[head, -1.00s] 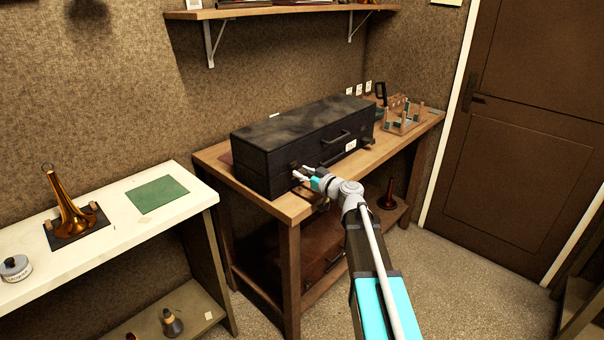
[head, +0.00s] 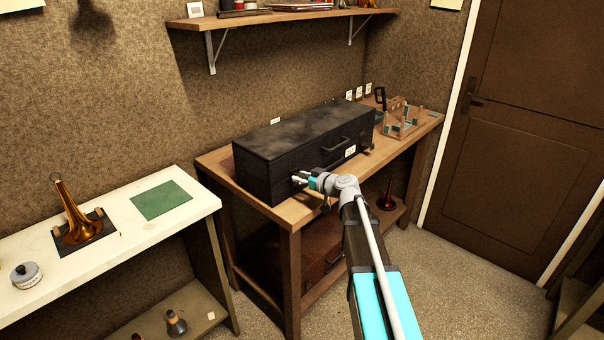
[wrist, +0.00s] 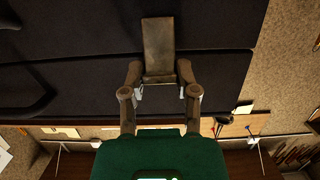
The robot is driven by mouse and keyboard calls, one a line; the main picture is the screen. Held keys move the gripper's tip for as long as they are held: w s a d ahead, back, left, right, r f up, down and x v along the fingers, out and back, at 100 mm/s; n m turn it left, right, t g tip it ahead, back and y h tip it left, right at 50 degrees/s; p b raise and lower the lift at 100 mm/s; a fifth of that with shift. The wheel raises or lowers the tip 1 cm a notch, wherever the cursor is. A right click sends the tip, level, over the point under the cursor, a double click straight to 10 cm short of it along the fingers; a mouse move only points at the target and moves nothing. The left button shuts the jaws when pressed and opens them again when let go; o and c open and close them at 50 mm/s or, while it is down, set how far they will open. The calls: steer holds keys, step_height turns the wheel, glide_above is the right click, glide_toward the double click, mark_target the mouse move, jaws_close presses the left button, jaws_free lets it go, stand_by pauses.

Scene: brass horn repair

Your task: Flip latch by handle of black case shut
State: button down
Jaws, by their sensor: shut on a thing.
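The long black case (head: 270,160) lies closed-looking on the wooden bench, its front face toward me. Its carry handle (head: 337,145) is on the front, right of my gripper; it shows dark at the left edge of the wrist view (wrist: 35,98). My gripper (head: 299,178) is at the left part of the case's front. In the wrist view, a worn brownish latch plate (wrist: 158,42) lies against the black case across its seam. My fingers (wrist: 160,75) sit on either side of the plate's near end and are shut on it. The fingers partly hide the latch in the head view.
A wooden rack (head: 405,124) stands on the bench right of the case. A white bench (head: 110,245) with a brass bell (head: 78,225) and green mat (head: 161,200) is at left. A wall shelf (head: 275,18) hangs above. The floor before the door is clear.

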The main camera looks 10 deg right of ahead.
mark_target(293, 149)
steer(key=shift+w+a+r+g+h+p, duration=0.35)
steer(key=shift+g+h+p, duration=0.4)
steer(key=shift+p, duration=1)
steer(key=shift+g+p, duration=0.45)
steer(key=shift+p, duration=0.05)
steer(key=shift+f, duration=0.1)
steer(key=shift+c, duration=1.8)
jaws_free()
step_height(293, 149, up, 9)
steer(key=p, duration=0.9)
steer(key=shift+w, duration=0.15)
steer(key=shift+r, duration=0.25)
